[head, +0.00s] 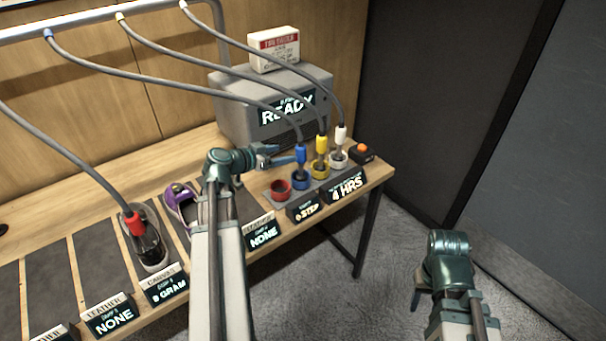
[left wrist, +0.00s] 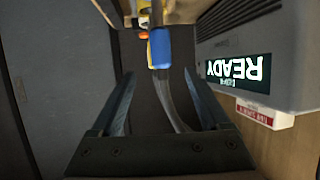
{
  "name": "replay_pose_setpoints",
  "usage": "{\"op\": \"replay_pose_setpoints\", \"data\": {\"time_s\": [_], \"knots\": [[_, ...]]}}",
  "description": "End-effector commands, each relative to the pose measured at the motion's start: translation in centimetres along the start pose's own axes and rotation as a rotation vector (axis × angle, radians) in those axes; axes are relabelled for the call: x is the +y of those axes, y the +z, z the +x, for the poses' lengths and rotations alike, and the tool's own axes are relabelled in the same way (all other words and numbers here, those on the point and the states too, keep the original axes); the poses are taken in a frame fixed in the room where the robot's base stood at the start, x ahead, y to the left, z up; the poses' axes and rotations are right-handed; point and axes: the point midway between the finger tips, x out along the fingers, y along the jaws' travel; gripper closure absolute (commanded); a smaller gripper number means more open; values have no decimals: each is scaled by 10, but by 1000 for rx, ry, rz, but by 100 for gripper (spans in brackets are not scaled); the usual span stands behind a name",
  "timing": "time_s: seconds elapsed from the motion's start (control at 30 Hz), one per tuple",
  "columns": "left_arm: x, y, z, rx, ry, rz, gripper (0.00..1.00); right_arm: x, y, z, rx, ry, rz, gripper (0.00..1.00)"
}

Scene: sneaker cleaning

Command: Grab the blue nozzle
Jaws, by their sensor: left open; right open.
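The blue nozzle (head: 300,154) stands upright in a blue holder cup (head: 300,178) near the right end of the table, with a grey hose rising from its top. My left gripper (head: 285,157) is open just left of the nozzle, its fingers pointing at it. In the left wrist view the blue nozzle (left wrist: 159,48) lies ahead, beyond the fingertips and between their lines, with its hose running back between the open fingers (left wrist: 160,90). I cannot tell if a finger touches the hose. My right gripper (head: 421,300) is open and empty, over the floor at the right, partly hidden by its wrist.
A yellow nozzle (head: 321,145) and a white nozzle (head: 341,135) stand close to the right. An empty red cup (head: 280,189) is in front left. A grey machine reading READY (head: 270,105) is behind. A red nozzle (head: 134,224) is at a shoe on the left. Hoses hang overhead.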

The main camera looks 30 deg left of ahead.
Motion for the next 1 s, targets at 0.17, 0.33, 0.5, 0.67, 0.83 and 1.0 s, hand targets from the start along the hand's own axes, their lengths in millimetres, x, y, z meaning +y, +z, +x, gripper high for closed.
{"op": "replay_pose_setpoints", "data": {"time_s": [0.17,0.33,0.5,0.67,0.83,1.0], "knots": [[-1,3,40,-1,4,1,21,-2,-1,18,0,0,0,50],[-1,2,64,0,2,0,21,-2,-2,26,0,0,0,50],[0,0,72,-1,2,0,21,-3,-2,28,0,0,0,50],[0,0,73,-1,2,0,21,-3,-2,27,0,0,0,50],[-2,-2,85,-1,2,0,21,-3,-2,31,0,0,0,50],[-4,-4,110,-1,3,0,21,-4,-2,38,0,0,0,50]]}}
